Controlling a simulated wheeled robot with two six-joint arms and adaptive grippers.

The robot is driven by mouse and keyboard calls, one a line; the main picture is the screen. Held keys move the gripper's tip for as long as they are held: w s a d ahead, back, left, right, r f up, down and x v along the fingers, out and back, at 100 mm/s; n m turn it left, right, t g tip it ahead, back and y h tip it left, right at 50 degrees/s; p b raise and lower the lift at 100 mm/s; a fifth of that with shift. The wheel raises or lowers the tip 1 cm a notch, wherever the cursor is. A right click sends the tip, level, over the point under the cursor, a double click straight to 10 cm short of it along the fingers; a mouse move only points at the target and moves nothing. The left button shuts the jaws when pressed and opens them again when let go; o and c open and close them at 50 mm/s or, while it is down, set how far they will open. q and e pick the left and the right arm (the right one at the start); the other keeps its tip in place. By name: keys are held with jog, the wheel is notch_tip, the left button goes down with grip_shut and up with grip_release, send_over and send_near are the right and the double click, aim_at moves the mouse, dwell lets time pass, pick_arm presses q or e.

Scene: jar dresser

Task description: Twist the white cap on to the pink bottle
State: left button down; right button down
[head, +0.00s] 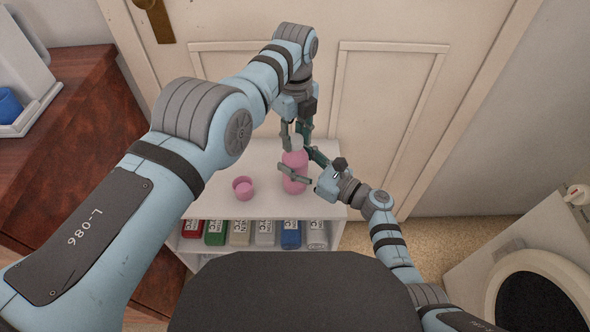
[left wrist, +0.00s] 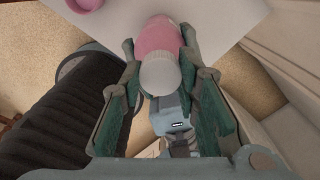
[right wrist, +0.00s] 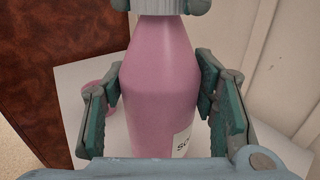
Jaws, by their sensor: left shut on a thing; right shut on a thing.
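The pink bottle (head: 294,181) stands upright on the white dresser top. The white cap (head: 297,143) sits at the top of its neck; whether it is threaded on cannot be told. My left gripper (head: 299,135) comes down from above and is shut on the cap, with a finger at either side of it in the left wrist view (left wrist: 160,76). My right gripper (head: 298,172) is shut around the bottle's body. In the right wrist view its fingers flank the bottle (right wrist: 160,85), and the cap's lower edge (right wrist: 170,6) shows above. Part of a label shows low on the bottle.
A small pink cup (head: 242,187) stands on the white dresser (head: 215,197), left of the bottle. Several labelled coloured items (head: 240,232) fill the shelf below. A door (head: 380,100) rises close behind. A brown wooden cabinet (head: 90,140) is at the left.

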pick_arm(q)
jog(key=c, duration=1.2)
grip_release()
jog(key=shift+r, duration=2.3)
jog(key=shift+f, duration=0.1)
jog(key=shift+c, duration=0.4)
